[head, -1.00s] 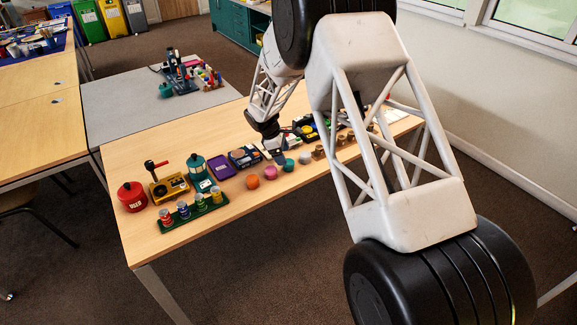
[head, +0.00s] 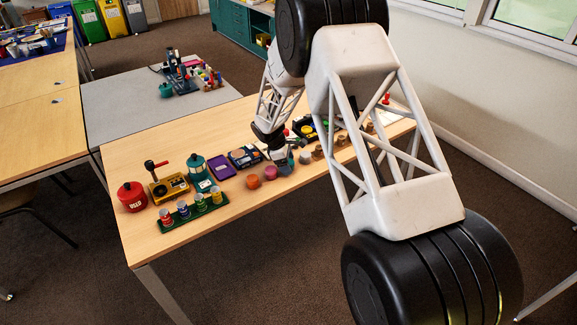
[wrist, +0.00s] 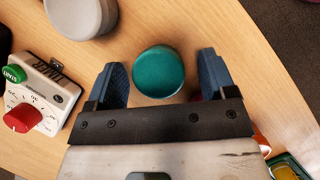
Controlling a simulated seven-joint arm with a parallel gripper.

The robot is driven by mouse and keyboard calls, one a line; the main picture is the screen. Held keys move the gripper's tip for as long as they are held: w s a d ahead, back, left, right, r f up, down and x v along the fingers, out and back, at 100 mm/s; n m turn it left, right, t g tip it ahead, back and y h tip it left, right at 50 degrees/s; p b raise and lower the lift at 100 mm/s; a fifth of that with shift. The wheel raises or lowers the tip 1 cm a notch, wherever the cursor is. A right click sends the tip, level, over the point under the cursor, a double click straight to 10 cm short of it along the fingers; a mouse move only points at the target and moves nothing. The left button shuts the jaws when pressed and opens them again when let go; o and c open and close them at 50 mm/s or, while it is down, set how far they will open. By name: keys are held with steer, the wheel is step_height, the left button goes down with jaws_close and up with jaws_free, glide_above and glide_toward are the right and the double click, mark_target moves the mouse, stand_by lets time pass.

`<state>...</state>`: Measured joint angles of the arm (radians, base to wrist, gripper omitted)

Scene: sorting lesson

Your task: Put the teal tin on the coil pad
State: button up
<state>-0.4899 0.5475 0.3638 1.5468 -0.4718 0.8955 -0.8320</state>
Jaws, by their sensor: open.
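The teal tin (wrist: 159,72) is a round, flat-topped tin. In the wrist view it lies between the two blue fingers of my gripper (wrist: 162,80), with a gap on each side. My gripper is open and holds nothing. In the head view my gripper (head: 281,157) is low over the middle of the table, at the tin (head: 286,169), which it partly hides. I cannot make out which thing is the coil pad.
A grey round tin (wrist: 82,14) and a white box with a red knob (wrist: 30,105) are close by. Pink (head: 270,172) and orange (head: 253,181) pieces lie left of the tin. Several tan tins stand to the right. The table's front edge has some bare room.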

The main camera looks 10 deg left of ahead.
mark_target(291, 162)
steer(key=shift+c, duration=0.3)
steer(key=c, duration=1)
steer(key=shift+r, duration=0.45)
step_height(291, 162, up, 3)
steer(key=shift+s+d+f, duration=0.1)
steer(key=shift+f, duration=0.05)
steer(key=s+d, duration=0.3)
steer(key=s, duration=0.4)
steer(key=s+d+r, duration=0.1)
steer(key=s+d, duration=0.2)
steer(key=s, duration=0.4)
steer(key=shift+s+r, duration=0.15)
steer(key=shift+s, duration=0.1)
steer(key=shift+d, duration=0.1)
